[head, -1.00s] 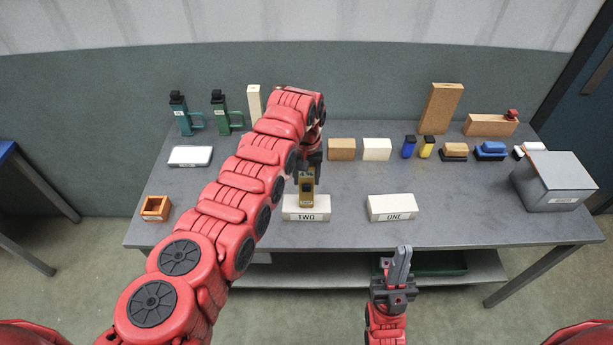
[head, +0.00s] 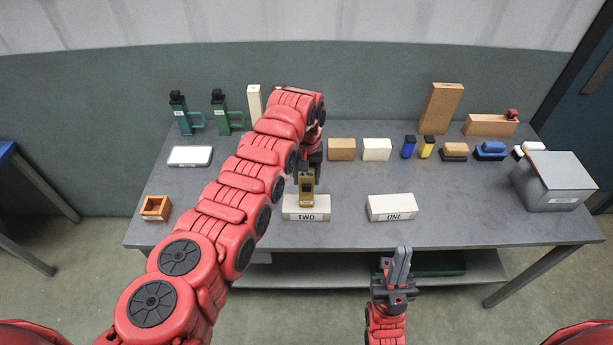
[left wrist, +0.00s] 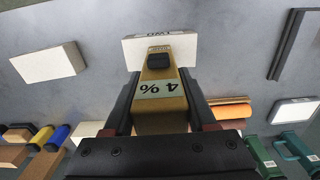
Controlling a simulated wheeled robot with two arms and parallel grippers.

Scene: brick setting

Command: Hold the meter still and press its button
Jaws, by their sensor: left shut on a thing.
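The meter (head: 306,190) is a tan-gold handheld device at the block marked TWO (head: 306,214). In the left wrist view the meter (left wrist: 160,95) shows a dark button and a label reading "4 %", upside down. My left gripper (head: 307,174) is shut on the meter, with one finger on each side of it in the left wrist view (left wrist: 158,112). The meter's far end overlaps the white block there; I cannot tell whether they touch. My right gripper (head: 398,268) is in front of the table's front edge, pointing up, its fingers close together and apparently empty.
A white block marked ONE (head: 392,207) stands to the right of block TWO, with bare tabletop between them. A grey box (head: 553,182) is at the right end. An orange open box (head: 156,208) is at the left. Bottles, blocks and brushes line the back.

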